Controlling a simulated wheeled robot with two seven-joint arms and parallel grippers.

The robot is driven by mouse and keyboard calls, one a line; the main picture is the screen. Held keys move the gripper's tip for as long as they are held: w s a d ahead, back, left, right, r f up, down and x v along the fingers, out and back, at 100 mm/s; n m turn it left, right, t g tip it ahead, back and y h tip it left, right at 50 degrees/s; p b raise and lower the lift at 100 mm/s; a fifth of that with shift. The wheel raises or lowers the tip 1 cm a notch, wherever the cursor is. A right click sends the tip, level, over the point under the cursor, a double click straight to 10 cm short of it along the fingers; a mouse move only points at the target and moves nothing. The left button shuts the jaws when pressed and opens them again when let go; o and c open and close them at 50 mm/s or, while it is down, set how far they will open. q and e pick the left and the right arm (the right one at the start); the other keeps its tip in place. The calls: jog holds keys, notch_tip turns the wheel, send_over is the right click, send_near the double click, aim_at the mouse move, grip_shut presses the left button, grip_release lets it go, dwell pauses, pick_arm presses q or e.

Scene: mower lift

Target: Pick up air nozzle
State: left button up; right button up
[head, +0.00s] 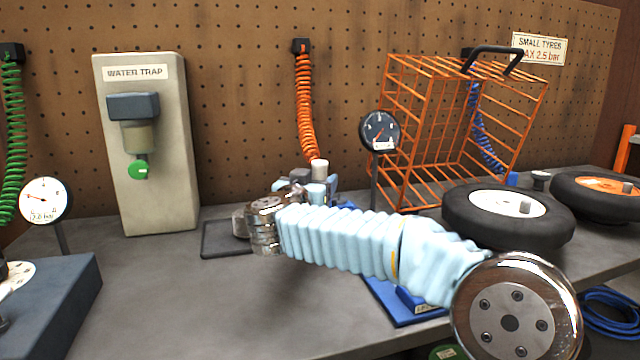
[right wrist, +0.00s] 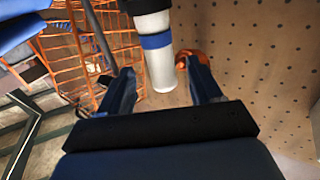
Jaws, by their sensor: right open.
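A pale cylinder with a blue band and a dark end (right wrist: 157,62), which looks like the air nozzle, stands between the fingers of my right gripper (right wrist: 160,70) in the right wrist view. The fingers are open, one on each side, with a gap visible at the left; I cannot tell whether the right one touches it. In the head view a pale cap (head: 319,168) shows below the orange coiled hose (head: 306,110), beside my right gripper. My sleeved wrist hides most of what is there. My left gripper is not in view.
The orange wire cage (head: 400,130) and a round gauge (head: 379,131) stand right of the hose. Two tyres (head: 470,220) lie at the right. The water trap (head: 180,150) stands at the left.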

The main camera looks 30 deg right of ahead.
aim_at(317, 176)
jog(key=x, duration=0.4)
jog(key=shift+r, duration=0.15)
jog(key=c, duration=1.1)
jog(key=shift+o, duration=0.2)
jog(key=shift+r, duration=0.1)
